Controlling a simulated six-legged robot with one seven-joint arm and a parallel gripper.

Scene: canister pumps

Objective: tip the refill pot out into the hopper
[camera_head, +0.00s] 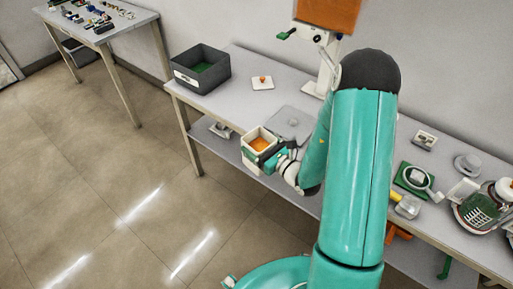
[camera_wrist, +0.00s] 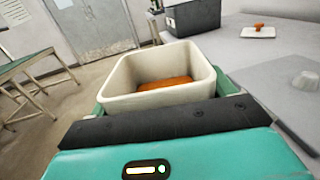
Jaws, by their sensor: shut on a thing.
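The refill pot (camera_head: 253,152) is a cream, square, open-topped pot with orange contents low inside. My gripper (camera_head: 268,157) is shut on it and holds it nearly upright out past the table's front edge. In the wrist view the pot (camera_wrist: 122,100) fills the middle, with a green finger (camera_wrist: 222,84) along its right side. An orange box-like part (camera_head: 328,14), apparently the hopper, stands on a white stand with a green handle at the top of the head view. Its top is cut off. The pot is well apart from it, lower and to the left.
A dark grey bin (camera_head: 201,78) and a white tile with a small orange piece (camera_head: 262,82) stand on the grey table (camera_head: 235,58). Several devices crowd the right end. My arm hides the table's middle.

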